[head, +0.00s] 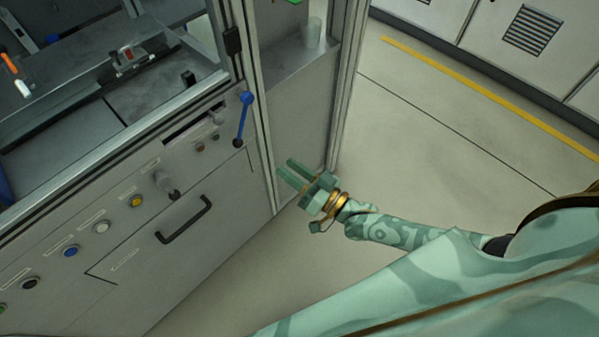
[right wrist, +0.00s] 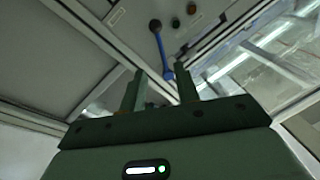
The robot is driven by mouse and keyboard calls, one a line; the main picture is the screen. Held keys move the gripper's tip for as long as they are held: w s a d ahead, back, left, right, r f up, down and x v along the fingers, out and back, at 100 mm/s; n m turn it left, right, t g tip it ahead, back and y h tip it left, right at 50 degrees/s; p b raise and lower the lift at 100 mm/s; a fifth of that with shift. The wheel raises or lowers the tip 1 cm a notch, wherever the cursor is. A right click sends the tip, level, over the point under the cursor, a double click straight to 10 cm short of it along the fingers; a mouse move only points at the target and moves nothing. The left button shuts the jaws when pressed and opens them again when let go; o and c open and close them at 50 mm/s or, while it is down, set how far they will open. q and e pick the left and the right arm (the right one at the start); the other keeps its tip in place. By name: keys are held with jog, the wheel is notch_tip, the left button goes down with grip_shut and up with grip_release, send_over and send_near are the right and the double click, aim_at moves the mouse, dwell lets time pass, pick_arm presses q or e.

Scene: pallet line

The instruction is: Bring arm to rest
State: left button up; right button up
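My right gripper (head: 292,175) reaches in from the right in the head view and hangs over the floor just beside the machine's corner post. Its two green fingers are apart with nothing between them. The right wrist view also shows the right gripper (right wrist: 160,88) with its fingers spread and empty. Beyond them is a blue lever (head: 242,118) on the machine front, which also shows in the right wrist view (right wrist: 161,50). The lever is apart from the fingers in the head view. My left gripper is not in view.
The machine front (head: 120,240) carries a black drawer handle (head: 184,220) and several coloured buttons. A metal post (head: 258,110) stands close to the gripper. A translucent cup (head: 312,32) stands on a side shelf. The grey floor (head: 430,130) to the right is clear.

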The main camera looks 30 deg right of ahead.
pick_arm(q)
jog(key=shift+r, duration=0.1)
pick_arm(e)
jog(key=shift+v, duration=0.95)
jog(key=s+d+f+n+g+h+p, duration=0.1)
jog(key=s+d+f+g+h, duration=0.15)
jog(key=s+f, duration=0.45)
jog(key=s+d+f+n+g+h, duration=0.2)
jog(key=s+d+f+g, duration=0.15)
jog(key=f, duration=0.65)
jog(key=s+d+f+n+g+h+p, duration=0.1)
jog(key=s+d+f+g+h, duration=0.25)
jog(key=f, duration=0.55)
pick_arm(q)
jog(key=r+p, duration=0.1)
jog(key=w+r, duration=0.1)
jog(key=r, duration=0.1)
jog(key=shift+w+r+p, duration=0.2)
jog(key=shift+p, duration=0.2)
pick_arm(e)
jog(key=s+a+f+g, duration=0.1)
jog(key=s+f+g, duration=0.2)
jog(key=s, duration=1.2)
jog(key=s+f+g+h, duration=0.1)
jog(key=s+g, duration=0.4)
jog(key=s, duration=1.1)
jog(key=shift+a+f+m, duration=0.3)
jog(key=shift+a+f, duration=0.1)
jog(key=shift+f, duration=0.45)
